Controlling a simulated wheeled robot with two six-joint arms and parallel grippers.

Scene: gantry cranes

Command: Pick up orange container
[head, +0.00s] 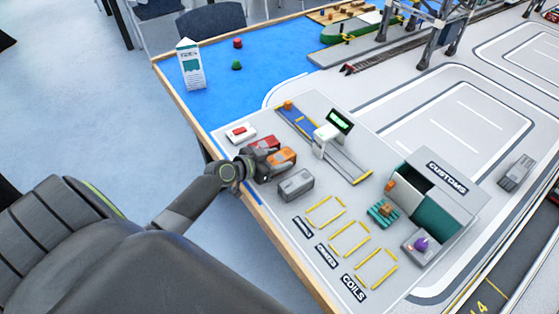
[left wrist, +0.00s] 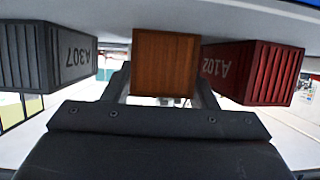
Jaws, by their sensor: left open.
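The orange container (head: 286,155) stands on the board between a red container and a grey one. My left gripper (head: 264,162) is at its near end, low over the board. In the left wrist view the orange container (left wrist: 165,62) is centred between the two fingers of my open left gripper (left wrist: 163,85), one on each side. I cannot tell whether the fingers touch it. My arm and gripper partly hide the container in the head view. My right gripper is not in view.
The red container (head: 265,142), marked A102 in the left wrist view (left wrist: 252,72), and the grey container (head: 296,186), marked A307 there (left wrist: 45,58), stand close on either side. A scale with a green display (head: 339,121) and the customs building (head: 437,195) stand beyond.

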